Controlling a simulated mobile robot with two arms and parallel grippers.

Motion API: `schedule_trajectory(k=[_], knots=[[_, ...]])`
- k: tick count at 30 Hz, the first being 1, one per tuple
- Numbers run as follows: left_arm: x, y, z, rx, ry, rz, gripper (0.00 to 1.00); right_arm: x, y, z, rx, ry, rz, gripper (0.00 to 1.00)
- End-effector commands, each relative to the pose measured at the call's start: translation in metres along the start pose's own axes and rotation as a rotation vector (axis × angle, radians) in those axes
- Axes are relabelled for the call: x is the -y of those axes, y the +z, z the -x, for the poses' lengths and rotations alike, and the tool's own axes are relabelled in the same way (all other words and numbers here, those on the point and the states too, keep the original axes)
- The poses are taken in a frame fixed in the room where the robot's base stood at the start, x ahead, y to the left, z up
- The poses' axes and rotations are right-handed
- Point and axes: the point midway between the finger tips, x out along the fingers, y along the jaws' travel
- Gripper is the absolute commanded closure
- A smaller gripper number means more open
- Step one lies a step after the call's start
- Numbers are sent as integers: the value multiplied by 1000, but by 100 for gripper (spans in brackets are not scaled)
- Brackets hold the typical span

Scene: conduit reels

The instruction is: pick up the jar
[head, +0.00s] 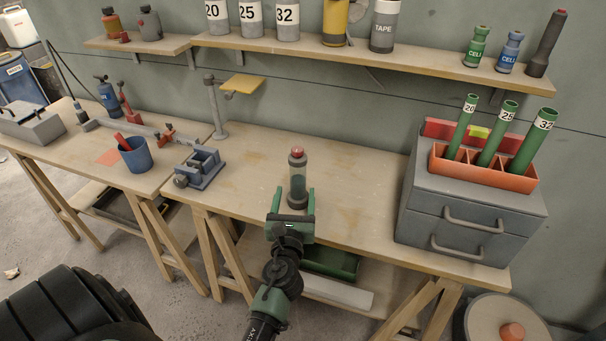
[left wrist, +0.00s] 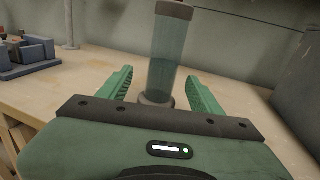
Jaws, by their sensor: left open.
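The jar (head: 297,181) stands upright on the wooden bench, a greenish see-through cylinder with a dark base and a dark cap topped in red. My right gripper is not in view.
A grey drawer cabinet (head: 470,215) with an orange tube holder (head: 485,172) stands at the right. A blue-grey vise (head: 200,168) and a blue cup (head: 135,156) are at the left. A shelf (head: 330,55) runs along the wall above. The bench around the jar is clear.

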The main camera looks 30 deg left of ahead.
Motion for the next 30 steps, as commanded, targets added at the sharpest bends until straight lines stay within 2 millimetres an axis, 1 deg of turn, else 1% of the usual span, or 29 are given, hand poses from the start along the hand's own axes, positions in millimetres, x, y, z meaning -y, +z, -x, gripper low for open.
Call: schedule_trajectory(k=[2,6,8,11,14,18,21,27,28,29,30], knots=[[0,3,-4,5,2,-8,35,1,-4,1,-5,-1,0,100],[0,4,-20,7,1,-9,35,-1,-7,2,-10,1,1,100],[0,4,-26,6,2,-8,35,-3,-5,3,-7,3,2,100],[1,3,-38,6,2,-7,35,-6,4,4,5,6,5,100],[3,4,-54,7,3,-7,35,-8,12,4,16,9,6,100],[3,3,-72,6,3,-8,35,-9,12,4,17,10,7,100],[3,2,-78,5,2,-9,35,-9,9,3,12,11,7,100],[3,2,-78,5,2,-8,35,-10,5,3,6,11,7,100],[3,2,-78,5,2,-8,41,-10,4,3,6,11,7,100],[3,2,-78,5,2,-8,49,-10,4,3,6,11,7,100],[3,2,-78,5,2,-8,60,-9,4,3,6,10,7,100]])
